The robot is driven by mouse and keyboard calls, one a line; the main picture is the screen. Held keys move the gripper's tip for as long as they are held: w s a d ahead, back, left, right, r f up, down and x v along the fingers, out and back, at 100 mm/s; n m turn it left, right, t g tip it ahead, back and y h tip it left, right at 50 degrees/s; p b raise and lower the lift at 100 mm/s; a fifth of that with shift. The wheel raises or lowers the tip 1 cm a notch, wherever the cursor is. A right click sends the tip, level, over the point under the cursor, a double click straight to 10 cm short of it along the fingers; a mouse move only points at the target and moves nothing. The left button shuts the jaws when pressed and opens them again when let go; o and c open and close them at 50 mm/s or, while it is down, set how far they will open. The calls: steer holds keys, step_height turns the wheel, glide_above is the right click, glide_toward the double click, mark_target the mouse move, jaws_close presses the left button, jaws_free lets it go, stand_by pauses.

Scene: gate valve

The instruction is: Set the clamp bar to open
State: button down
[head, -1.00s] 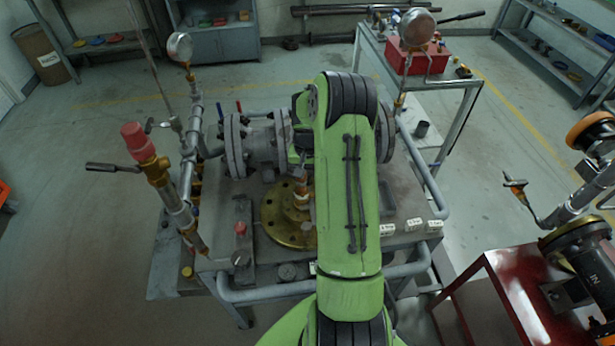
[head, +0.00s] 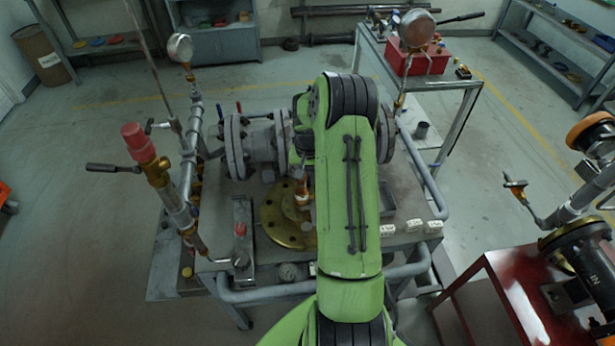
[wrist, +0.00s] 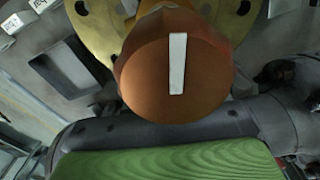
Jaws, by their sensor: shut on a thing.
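My gripper (head: 303,172) is pointed down over the brass flange (head: 275,218) on the bench, largely hidden by my green arm. It is shut on an orange-brown round piece (head: 302,190) that stands above the flange. In the wrist view this round piece (wrist: 150,75) fills the centre, with a white mark on its top and the brass flange (wrist: 90,25) behind it. The fingertips are hidden there. A flat steel bar (head: 243,215) with a red knob (head: 240,230) lies left of the flange. I cannot tell for certain which part is the clamp bar.
A grey flanged pipe (head: 262,145) runs behind the flange. A pipe with a red cap (head: 138,142) and a lever rises at the left. White tags (head: 410,226) lie at the bench's right front.

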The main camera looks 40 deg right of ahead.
steer(key=shift+s+d+m, duration=0.35)
steer(key=shift+m, duration=0.05)
steer(key=s+d+m+b, duration=0.1)
steer(key=s+m, duration=0.1)
steer(key=s, duration=0.1)
steer(key=s+d+m+b, duration=0.1)
steer(key=s+m, duration=0.2)
steer(key=s+d+m+b, duration=0.1)
steer(key=s+m, duration=0.2)
steer(key=shift+d, duration=0.3)
steer(key=shift+s+a+m+b, duration=0.15)
steer(key=shift+s+m+b, duration=0.15)
steer(key=shift+s+m, duration=1)
steer(key=shift+s, duration=0.1)
steer(key=c, duration=1)
jaws_free()
steer(key=shift+r, duration=0.1)
step_height(320, 180, up, 16)
steer(key=p, duration=0.2)
steer(key=shift+f+p, duration=0.2)
steer(key=shift+p, duration=0.15)
